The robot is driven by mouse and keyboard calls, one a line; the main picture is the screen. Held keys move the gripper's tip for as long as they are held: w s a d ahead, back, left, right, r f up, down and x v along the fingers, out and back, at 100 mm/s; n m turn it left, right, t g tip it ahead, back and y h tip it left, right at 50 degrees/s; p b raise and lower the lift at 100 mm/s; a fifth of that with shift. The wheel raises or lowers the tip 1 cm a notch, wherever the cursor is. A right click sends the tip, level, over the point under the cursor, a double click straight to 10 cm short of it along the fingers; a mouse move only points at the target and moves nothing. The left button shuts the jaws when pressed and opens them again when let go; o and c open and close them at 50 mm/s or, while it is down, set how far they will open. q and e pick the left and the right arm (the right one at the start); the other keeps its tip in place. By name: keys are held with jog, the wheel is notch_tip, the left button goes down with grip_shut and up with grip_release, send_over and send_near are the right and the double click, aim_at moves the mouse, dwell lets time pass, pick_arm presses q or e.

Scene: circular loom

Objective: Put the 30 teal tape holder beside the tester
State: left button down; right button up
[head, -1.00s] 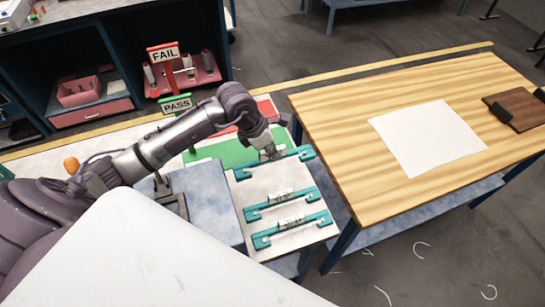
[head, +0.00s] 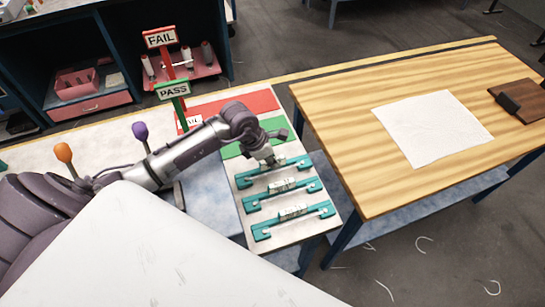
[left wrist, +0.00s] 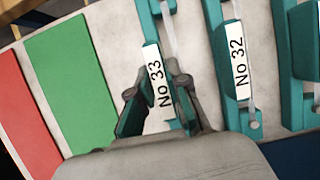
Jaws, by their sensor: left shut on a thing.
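Three teal tape holders lie in a row on the pale board. My left gripper (head: 268,163) is shut on the farthest teal holder (head: 243,180), whose label reads No 33 in the left wrist view (left wrist: 155,80). Its fingers (left wrist: 158,100) sit on either side of that holder. The middle holder (head: 256,204) is labelled No 32 in the left wrist view (left wrist: 240,65). The nearest holder (head: 262,231) shows partly at the right of the wrist view (left wrist: 305,50), its label unreadable. No label reading 30 shows. I cannot make out the tester. My right gripper is not in view.
A green area (head: 232,151) and a red area (head: 262,103) lie beyond the holders. PASS (head: 173,90) and FAIL (head: 160,38) signs stand behind. Orange-topped (head: 63,152) and purple-topped (head: 140,131) posts stand left. A wooden table (head: 350,120) with a white sheet (head: 430,128) stands right.

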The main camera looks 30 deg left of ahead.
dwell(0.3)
pick_arm(q)
jog(key=shift+f+b, duration=0.35)
jog(key=shift+f, duration=0.05)
jog(key=c, duration=1.1)
grip_release()
jog(key=shift+o, duration=0.2)
jog(key=shift+r, duration=0.15)
jog(key=v, duration=1.2)
